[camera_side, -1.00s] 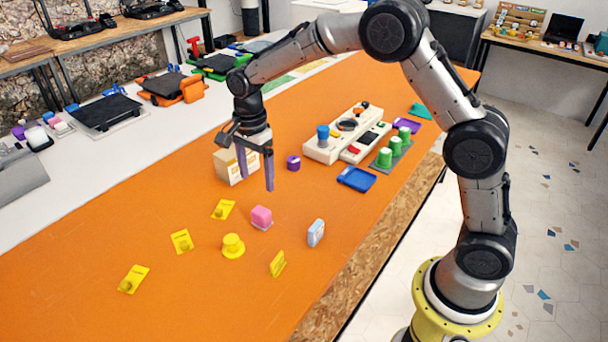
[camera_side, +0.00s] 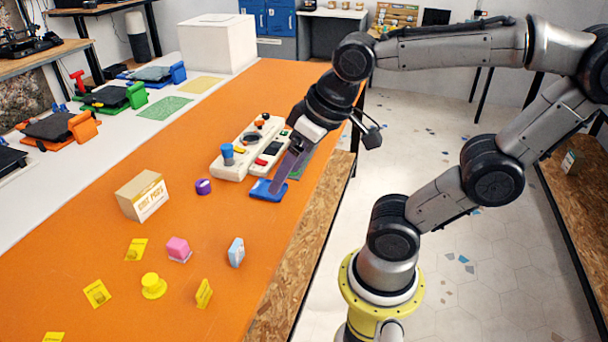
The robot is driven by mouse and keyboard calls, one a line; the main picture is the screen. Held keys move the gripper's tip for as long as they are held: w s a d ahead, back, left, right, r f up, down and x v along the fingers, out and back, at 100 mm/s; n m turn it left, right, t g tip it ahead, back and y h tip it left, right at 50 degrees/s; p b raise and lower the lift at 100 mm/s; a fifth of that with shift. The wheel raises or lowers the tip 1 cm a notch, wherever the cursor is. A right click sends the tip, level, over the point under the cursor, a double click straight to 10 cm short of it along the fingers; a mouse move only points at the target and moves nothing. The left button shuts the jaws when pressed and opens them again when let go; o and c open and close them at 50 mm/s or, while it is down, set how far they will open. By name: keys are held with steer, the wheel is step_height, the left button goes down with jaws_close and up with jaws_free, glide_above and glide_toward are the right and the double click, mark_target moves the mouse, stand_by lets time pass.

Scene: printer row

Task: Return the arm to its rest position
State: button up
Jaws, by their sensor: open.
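My gripper (camera_side: 280,182) is open and empty. Its greyish-purple fingers point down and left above the table's right edge, in front of the blue tray (camera_side: 259,191) in the picture. One finger largely covers the other, and their height above the tray is hard to tell. My arm is folded up over the right side of the view.
The orange table (camera_side: 80,260) bears a cardboard box (camera_side: 142,196), a purple roll (camera_side: 203,187), a pink block (camera_side: 178,249), a yellow knob-like piece (camera_side: 153,286), a light-blue piece (camera_side: 236,252), yellow cards and a cream console (camera_side: 236,157).

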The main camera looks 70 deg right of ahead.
steer(key=shift+s+f+n, duration=0.3)
steer(key=shift+s+n, duration=0.1)
steer(key=shift+s, duration=0.25)
steer(key=shift+s+f+n, duration=0.25)
steer(key=shift+s+n, duration=0.15)
steer(key=shift+s, duration=0.2)
